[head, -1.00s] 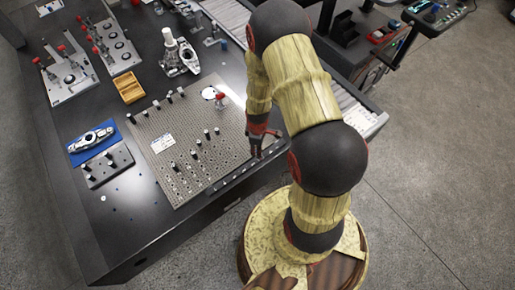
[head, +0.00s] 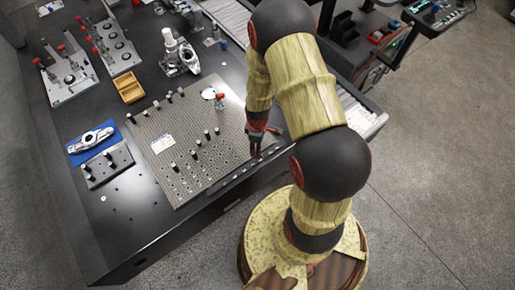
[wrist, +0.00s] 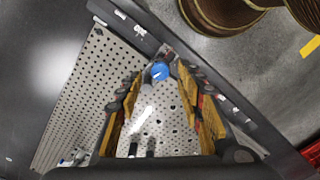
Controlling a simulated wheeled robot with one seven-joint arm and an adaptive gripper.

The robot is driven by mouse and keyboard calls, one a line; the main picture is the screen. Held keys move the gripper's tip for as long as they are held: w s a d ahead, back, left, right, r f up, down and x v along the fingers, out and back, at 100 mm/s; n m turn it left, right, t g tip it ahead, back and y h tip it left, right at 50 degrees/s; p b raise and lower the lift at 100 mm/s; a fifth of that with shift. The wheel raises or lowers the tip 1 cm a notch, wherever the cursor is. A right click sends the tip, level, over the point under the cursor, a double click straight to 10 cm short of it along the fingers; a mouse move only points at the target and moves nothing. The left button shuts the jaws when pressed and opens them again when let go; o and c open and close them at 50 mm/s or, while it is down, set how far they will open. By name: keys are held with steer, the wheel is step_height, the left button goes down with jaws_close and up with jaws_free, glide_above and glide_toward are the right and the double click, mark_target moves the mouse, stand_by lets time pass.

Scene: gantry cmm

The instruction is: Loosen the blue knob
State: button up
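The blue knob (wrist: 160,71) shows in the wrist view near the edge of a perforated metal plate (wrist: 84,92). My gripper (wrist: 159,72) is open, with one fingertip on either side of the knob and a small gap visible on each side. I cannot tell whether the fingertips are level with the knob or above it. In the head view my gripper (head: 257,151) points down at the right edge of the perforated plate (head: 185,130). The knob is hidden there, behind or under the gripper.
A dark bar (head: 235,181) runs along the plate's near right edge. Small posts (head: 194,154) stand on the plate. A wooden box (head: 129,90) and a blue mat (head: 78,155) lie farther left.

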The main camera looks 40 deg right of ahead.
step_height(320, 180, up, 10)
stand_by(0.4)
stand_by(0.3)
steer(key=s+a+r+m+t+b, duration=0.2)
steer(key=s+a+r+m, duration=0.1)
steer(key=r, duration=0.7)
steer(key=s+a+r+m+t+b, duration=0.1)
steer(key=s+a+r+m+b, duration=0.1)
steer(key=s+a+r, duration=0.3)
steer(key=s+a+r+m+t+b, duration=0.2)
steer(key=s+a+r+m+b, duration=0.1)
steer(key=r, duration=1.1)
steer(key=shift+s+a+r+m+t, duration=0.3)
steer(key=shift+s+a, duration=0.15)
steer(key=shift+a, duration=0.05)
